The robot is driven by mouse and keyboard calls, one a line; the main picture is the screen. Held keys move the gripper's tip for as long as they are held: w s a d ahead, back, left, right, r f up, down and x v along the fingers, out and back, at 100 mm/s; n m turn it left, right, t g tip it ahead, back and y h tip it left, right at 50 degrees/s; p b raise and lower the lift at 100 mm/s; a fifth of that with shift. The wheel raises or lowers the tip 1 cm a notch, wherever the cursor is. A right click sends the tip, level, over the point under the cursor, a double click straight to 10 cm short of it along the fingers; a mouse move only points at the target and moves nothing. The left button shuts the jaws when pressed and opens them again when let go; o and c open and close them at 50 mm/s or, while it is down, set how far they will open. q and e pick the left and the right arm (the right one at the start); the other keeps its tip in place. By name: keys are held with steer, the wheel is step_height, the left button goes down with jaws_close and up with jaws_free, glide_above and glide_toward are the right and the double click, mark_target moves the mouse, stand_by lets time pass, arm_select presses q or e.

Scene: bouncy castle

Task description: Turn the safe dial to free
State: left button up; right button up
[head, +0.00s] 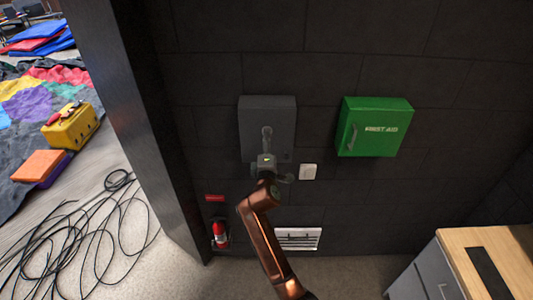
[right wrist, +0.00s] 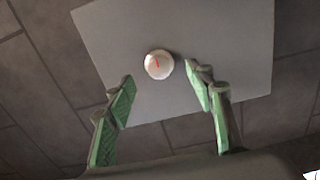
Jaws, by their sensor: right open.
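The safe (head: 284,113) is a dark grey box on the black block wall in the head view. In the right wrist view its face (right wrist: 225,50) is a plain grey panel. The dial (right wrist: 159,65) is a small round white knob with a red mark. In the head view my right arm hides the dial. My right gripper (right wrist: 160,90) is open, with its green-padded fingers on either side below the dial, apart from it. The right gripper also shows in front of the safe in the head view (head: 266,135). My left gripper is not in view.
A green first aid box (head: 375,127) hangs right of the safe. A white switch plate (head: 308,171) is below, with a red extinguisher (head: 220,233) and white vent (head: 298,238) lower down. A wooden-topped cabinet (head: 455,260) stands at lower right. Black cables (head: 90,235) lie on the left floor.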

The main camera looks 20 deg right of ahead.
steer(key=v, duration=0.8)
